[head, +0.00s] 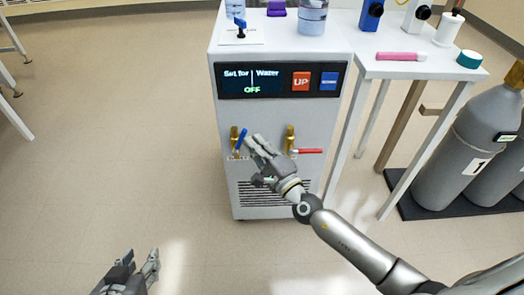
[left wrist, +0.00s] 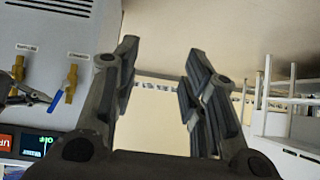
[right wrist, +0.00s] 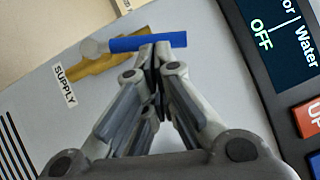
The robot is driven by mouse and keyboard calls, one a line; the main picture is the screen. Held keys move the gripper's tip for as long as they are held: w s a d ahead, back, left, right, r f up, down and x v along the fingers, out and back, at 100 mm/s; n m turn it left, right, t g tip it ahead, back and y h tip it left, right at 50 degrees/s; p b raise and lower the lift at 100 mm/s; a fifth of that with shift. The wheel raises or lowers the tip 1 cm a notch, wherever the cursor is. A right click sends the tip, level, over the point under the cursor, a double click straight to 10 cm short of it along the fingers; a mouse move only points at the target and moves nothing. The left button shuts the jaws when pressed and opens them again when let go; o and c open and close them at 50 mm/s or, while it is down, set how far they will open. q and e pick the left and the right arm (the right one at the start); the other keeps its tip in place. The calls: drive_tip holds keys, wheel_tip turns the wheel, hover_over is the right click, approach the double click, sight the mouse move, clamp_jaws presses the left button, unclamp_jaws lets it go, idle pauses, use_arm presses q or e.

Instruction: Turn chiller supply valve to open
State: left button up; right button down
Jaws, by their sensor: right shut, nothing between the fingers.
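The chiller (head: 225,190) is a white cabinet with two brass valves on its front. The supply valve (head: 234,134) is the left one; its blue handle (head: 241,139) stands steeply, slightly tilted off the brass body. In the right wrist view the blue handle (right wrist: 130,44) lies at a small angle to the brass body (right wrist: 90,72), beside the SUPPLY label (right wrist: 65,85). My right gripper (head: 252,141) is shut and empty, its fingertips at the blue handle; whether they touch cannot be told. My left gripper (head: 140,262) is open and empty, low in front, away from the chiller.
The right valve's red handle (head: 308,151) lies crosswise. The display (head: 252,82) reads OFF, beside an orange UP button (head: 301,81). A side table (head: 395,67) and grey gas cylinders (head: 470,145) stand at right.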

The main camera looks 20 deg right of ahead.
use_arm(q)
drive_tip(key=shift+s+a+f+g+y+p, duration=0.4)
drive_tip(key=shift+s+a+f+g+p, duration=0.45)
drive_tip(key=shift+s+g, duration=1.35)
drive_tip(key=shift+s+a+f+g+y+p, duration=0.45)
drive_tip(key=shift+s+a+g+p, duration=0.65)
drive_tip(key=shift+s, duration=2.25)
drive_tip(key=s+p+x, duration=0.1)
drive_tip(key=p+x, duration=0.1)
drive_tip(key=x, duration=0.8)
drive_tip(key=shift+d+f+p, duration=0.35)
drive_tip(key=shift+p, duration=0.05)
use_arm(e)
drive_tip(key=shift+w+a+r+n+g, duration=0.25)
drive_tip(key=shift+a+r+n+g, duration=0.35)
drive_tip(key=shift+a+r+n, duration=0.15)
use_arm(q)
drive_tip(key=shift+s, duration=0.15)
